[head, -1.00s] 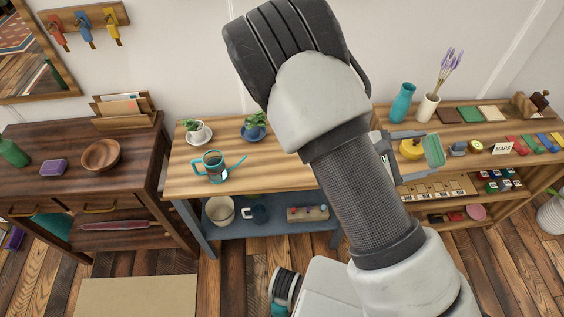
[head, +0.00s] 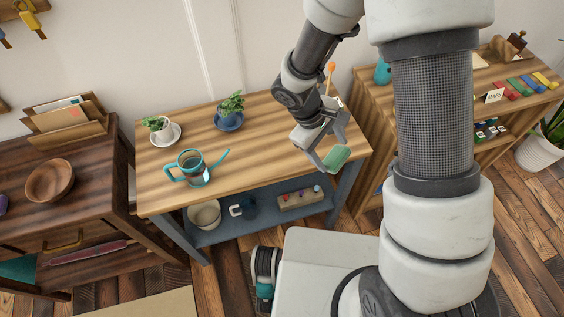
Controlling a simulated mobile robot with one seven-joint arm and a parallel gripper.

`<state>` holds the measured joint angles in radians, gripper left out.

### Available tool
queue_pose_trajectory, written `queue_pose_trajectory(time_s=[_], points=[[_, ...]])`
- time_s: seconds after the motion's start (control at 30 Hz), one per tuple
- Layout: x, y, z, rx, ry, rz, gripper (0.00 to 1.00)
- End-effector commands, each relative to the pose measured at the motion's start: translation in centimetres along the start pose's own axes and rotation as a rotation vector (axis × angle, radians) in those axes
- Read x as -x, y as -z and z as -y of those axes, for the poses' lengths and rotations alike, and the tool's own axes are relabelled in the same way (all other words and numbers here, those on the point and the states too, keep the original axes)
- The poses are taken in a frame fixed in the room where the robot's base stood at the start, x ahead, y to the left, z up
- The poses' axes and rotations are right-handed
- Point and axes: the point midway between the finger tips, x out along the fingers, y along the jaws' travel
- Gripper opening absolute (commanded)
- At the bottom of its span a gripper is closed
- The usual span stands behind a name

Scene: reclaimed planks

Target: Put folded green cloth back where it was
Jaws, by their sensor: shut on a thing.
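The folded green cloth (head: 337,158) is held in my gripper (head: 333,155) in the head view. My gripper is shut on it, with a finger on each side. The cloth is above the right front part of the wooden-topped table (head: 262,165), near its right edge. It appears to be in the air, though the exact height over the table cannot be told.
On the table stand a teal watering can (head: 195,172), a plant on a white saucer (head: 161,130) and a plant in a blue pot (head: 229,113). The table's middle is clear. A dark cabinet (head: 95,190) stands left; a shelf unit (head: 367,112) stands right, partly hidden by my arm.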

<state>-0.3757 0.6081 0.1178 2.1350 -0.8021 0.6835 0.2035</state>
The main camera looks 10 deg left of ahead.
Motion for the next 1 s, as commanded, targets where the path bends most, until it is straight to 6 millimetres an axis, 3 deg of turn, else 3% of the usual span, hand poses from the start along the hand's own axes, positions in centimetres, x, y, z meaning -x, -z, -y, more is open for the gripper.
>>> queue_pose_trajectory(time_s=[0.13, 0.3, 0.5, 0.8, 1.0], points=[[0.6, 4.1, 2.1, -0.236, 0.154, -0.256, 0.44], [4.1, 8.8, 2.8, -0.459, 0.241, -0.485, 0.45], [6.8, 11.1, 2.5, -0.577, 0.264, -0.58, 0.45], [2.4, 12.7, 3.9, -0.59, 0.266, -0.586, 0.45], [1.1, 13.1, 4.3, -0.589, 0.265, -0.586, 0.45]])
